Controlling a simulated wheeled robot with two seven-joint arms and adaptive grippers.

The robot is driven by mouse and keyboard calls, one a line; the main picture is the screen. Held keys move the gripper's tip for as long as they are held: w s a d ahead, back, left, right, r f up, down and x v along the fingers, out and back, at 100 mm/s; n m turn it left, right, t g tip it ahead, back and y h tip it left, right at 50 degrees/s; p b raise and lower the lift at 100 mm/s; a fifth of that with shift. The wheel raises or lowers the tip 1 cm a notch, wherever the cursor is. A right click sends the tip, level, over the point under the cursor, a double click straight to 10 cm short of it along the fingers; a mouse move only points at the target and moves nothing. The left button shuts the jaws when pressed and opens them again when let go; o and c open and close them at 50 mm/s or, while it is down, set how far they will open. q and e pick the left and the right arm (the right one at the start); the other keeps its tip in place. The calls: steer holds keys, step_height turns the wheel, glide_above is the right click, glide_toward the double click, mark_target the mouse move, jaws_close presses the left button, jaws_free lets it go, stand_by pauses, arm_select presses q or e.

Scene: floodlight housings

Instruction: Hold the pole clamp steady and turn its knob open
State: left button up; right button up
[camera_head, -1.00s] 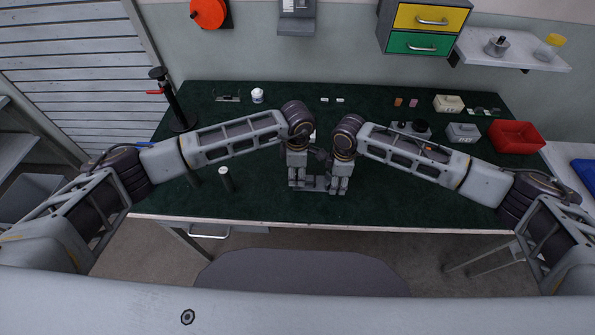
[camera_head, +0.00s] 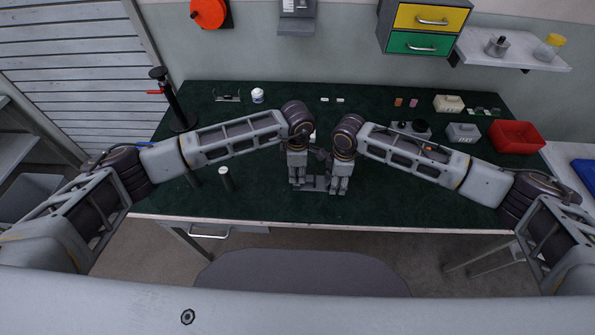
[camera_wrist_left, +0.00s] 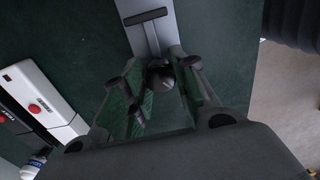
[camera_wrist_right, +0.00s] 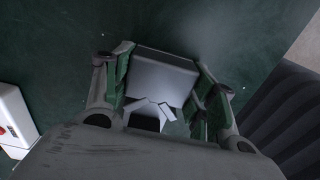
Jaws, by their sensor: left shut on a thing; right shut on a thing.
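The pole clamp (camera_head: 315,183) is a grey piece on the dark green bench, low between my two grippers and partly hidden by them. My left gripper (camera_head: 298,183) points down at its left side. In the left wrist view its fingers close around a dark rounded knob (camera_wrist_left: 160,75), with a dark T-shaped bar (camera_wrist_left: 146,17) beyond it over a grey plate. My right gripper (camera_head: 340,187) points down at the right side. In the right wrist view its fingers are shut on a grey block of the clamp (camera_wrist_right: 160,75). The exact finger contacts are partly hidden.
A short dark post with a pale top (camera_head: 226,180) stands left of the grippers. A tall black stand with a red lever (camera_head: 178,105) is at the back left. A white jar (camera_head: 257,96) and a red bin (camera_head: 517,136) stand further back. The front bench area is mostly clear.

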mark_target(297, 173)
arm_select(q)
steer(key=shift+n, duration=0.6)
steer(key=n, duration=0.3)
steer(key=shift+n, duration=2.8)
arm_select(e)
steer(key=shift+a, duration=0.1)
arm_select(q)
steer(key=shift+r, duration=0.1)
steer(key=o, duration=1.1)
steer(key=shift+c, duration=0.2)
step_height(297, 173, up, 12)
